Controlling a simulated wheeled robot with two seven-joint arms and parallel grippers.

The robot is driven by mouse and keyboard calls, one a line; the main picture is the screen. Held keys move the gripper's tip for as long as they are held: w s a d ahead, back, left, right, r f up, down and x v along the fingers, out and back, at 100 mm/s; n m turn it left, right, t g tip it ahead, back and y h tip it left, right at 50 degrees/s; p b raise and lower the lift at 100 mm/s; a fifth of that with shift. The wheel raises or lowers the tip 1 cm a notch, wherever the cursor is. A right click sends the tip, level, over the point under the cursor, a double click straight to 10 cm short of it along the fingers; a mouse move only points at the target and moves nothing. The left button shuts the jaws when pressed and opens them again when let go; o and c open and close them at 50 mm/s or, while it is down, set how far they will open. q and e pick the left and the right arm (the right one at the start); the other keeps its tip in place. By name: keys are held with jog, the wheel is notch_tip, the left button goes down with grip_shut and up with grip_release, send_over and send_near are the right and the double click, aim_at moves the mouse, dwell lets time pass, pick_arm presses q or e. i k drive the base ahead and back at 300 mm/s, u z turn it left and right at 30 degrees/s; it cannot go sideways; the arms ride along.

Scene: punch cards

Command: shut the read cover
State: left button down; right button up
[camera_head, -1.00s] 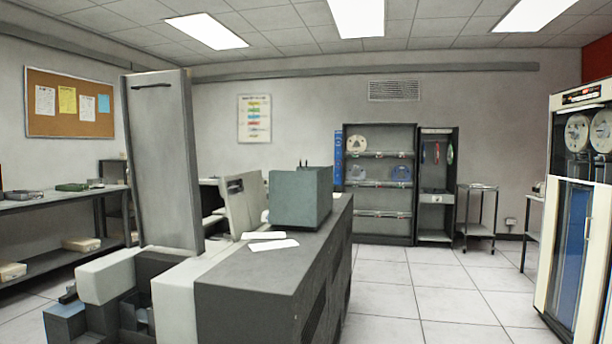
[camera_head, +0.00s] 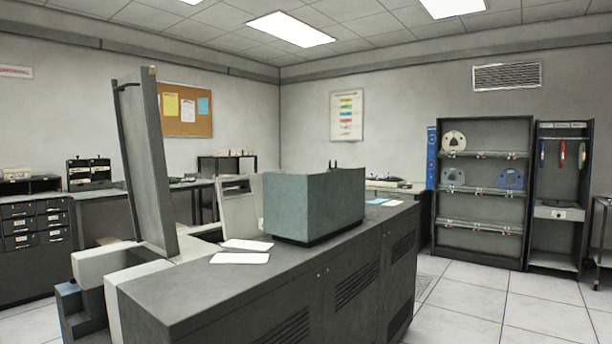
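The read cover (camera_head: 150,165) looks to be the tall grey panel standing raised on the left part of the card machine (camera_head: 250,290). It is open, tilted a little back from upright, with a dark handle bar along its left edge. Light grey and dark blue parts of the machine lie exposed at its foot. Neither of my grippers is in view.
A blue-grey box (camera_head: 313,205) and white cards (camera_head: 240,258) sit on the machine's dark top. Drawers (camera_head: 35,225) and a bench stand at the left. A tape shelf (camera_head: 482,190) stands at the back right. White tiled floor (camera_head: 500,300) lies clear at right.

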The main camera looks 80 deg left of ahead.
aim_at(240, 212)
jog(key=u, duration=0.75)
jog(key=i, duration=1.3)
jog(key=u, duration=1.35)
